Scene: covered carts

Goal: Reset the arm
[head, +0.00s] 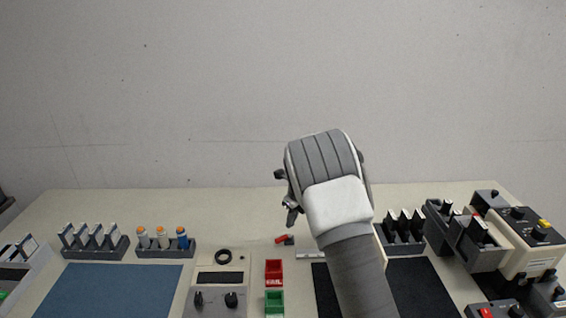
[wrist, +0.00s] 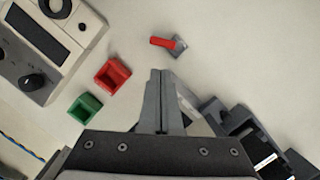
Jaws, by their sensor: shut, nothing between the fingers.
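My arm reaches up from the bottom of the head view, and its wrist stands in front of the back part of the table (head: 100,203). My gripper is mostly hidden behind the wrist there. In the wrist view my gripper (wrist: 160,75) is shut, with its two fingers together and nothing between them. It is above the table, to the right of a red bin (wrist: 112,74) and a green bin (wrist: 85,107), and below a small red-handled tool (wrist: 165,43). It touches none of these that I can see.
A beige meter (head: 222,285) stands left of the red bin (head: 274,280). A blue mat (head: 115,290) and racks (head: 95,250) are at the left. A black mat (head: 425,290), a dark rack (head: 403,240) and beige equipment (head: 520,235) are at the right. The wall behind is bare.

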